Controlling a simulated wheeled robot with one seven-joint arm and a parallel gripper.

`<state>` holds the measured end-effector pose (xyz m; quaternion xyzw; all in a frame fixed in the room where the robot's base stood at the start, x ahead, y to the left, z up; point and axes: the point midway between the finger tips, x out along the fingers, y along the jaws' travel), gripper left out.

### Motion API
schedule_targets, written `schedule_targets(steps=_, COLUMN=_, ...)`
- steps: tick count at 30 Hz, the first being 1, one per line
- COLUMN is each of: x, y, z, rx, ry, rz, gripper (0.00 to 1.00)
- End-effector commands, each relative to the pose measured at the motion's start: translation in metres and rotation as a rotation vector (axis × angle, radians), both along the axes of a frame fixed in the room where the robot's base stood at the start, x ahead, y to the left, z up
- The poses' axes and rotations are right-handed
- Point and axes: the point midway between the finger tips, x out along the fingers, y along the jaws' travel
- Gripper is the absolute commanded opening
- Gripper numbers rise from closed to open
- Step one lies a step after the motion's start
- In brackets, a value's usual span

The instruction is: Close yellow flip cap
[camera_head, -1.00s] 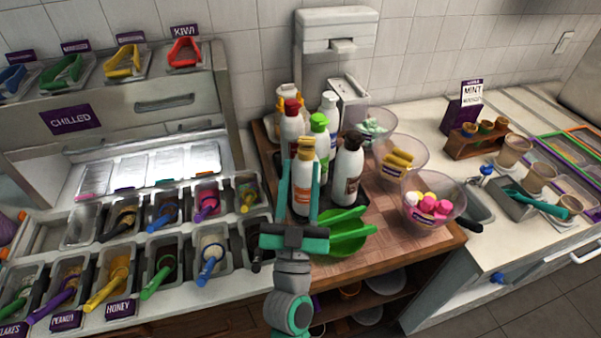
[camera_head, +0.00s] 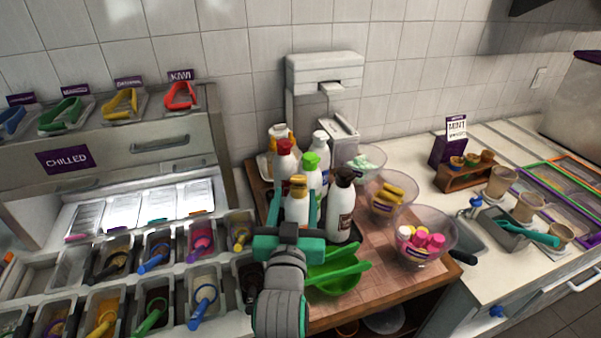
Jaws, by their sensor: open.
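The bottle with the yellow flip cap (camera_head: 298,186) has a white body (camera_head: 297,207) and stands upright at the front of a group of bottles. Whether the cap is hinged open or shut is too small to tell. My gripper (camera_head: 294,201) is in front of this bottle, open, with one teal finger at each side of the bottle in the picture. I cannot tell whether the fingers touch it. The gripper's palm hides the lower part of the bottle.
Green scoops (camera_head: 338,272) lie right of my gripper. Clear bowls (camera_head: 424,232) stand further right. Topping bins (camera_head: 204,286) fill the left counter.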

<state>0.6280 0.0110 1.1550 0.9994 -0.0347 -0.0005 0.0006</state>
Motion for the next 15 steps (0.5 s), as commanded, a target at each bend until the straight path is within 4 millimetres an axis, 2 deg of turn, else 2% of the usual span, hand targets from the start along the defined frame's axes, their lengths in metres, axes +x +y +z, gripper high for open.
schedule_targets(steps=15, x=0.081, y=-0.009, z=0.000, rx=0.001, ry=0.000, rz=-0.007, gripper=0.50)
